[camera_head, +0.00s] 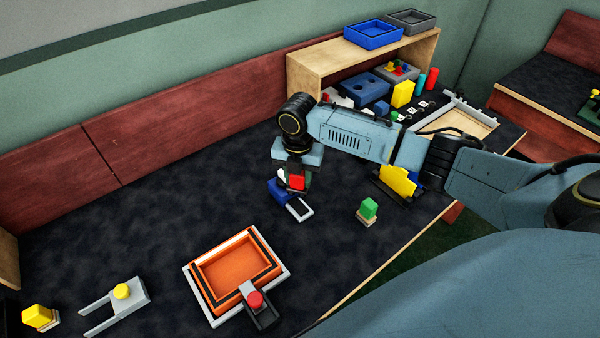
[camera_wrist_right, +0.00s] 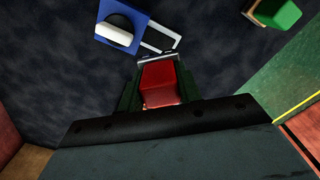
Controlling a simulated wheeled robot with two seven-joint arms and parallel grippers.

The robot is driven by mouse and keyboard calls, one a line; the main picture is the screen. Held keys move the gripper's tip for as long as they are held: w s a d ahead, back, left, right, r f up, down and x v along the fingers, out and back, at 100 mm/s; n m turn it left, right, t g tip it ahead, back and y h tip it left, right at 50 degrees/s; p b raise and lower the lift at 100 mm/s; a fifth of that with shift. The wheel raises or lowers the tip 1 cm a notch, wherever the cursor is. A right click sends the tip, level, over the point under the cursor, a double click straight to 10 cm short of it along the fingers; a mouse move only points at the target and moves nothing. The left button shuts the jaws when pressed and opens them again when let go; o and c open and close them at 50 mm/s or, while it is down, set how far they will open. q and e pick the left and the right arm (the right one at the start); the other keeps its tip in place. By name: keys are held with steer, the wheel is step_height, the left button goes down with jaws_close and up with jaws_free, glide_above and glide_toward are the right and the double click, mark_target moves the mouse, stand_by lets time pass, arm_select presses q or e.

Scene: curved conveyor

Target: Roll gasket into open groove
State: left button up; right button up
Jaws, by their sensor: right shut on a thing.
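My right gripper (camera_head: 297,188) is shut on a red block (camera_wrist_right: 162,82), which sits between its dark fingers in the wrist view. The red block also shows in the head view (camera_head: 297,182). An orange tray (camera_head: 207,287) with a pale outer rim and a dark line around its inside lies at the front middle of the table, apart from the gripper. I cannot tell which part is the gasket or the groove. A dark grey piece with a red knob (camera_head: 255,299) lies at its front right corner. My left gripper is not in view.
Beside my gripper are a blue block with a white roller (camera_wrist_right: 114,30) and a grey frame (camera_wrist_right: 160,38). A green block (camera_head: 369,208) stands to the right. A grey fork with a yellow knob (camera_head: 122,291) lies front left. A wooden shelf (camera_head: 432,45) stands behind. The left middle table is clear.

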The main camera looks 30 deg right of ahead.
mark_target(300, 189)
steer(key=shift+d+f+n, duration=0.25)
steer(key=shift+n, duration=0.25)
steer(key=shift+f, duration=0.1)
step_height(300, 189, down, 4)
steer(key=b, duration=0.5)
steer(key=shift+f, duration=0.25)
steer(key=shift+f+b, duration=0.55)
steer(key=shift+f, duration=0.1)
arm_select(q)
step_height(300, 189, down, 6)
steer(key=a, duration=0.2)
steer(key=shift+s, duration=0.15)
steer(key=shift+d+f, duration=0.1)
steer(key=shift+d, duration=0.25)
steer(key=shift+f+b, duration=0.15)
steer(key=shift+b, duration=0.15)
arm_select(e)
steer(key=shift+f, duration=0.5)
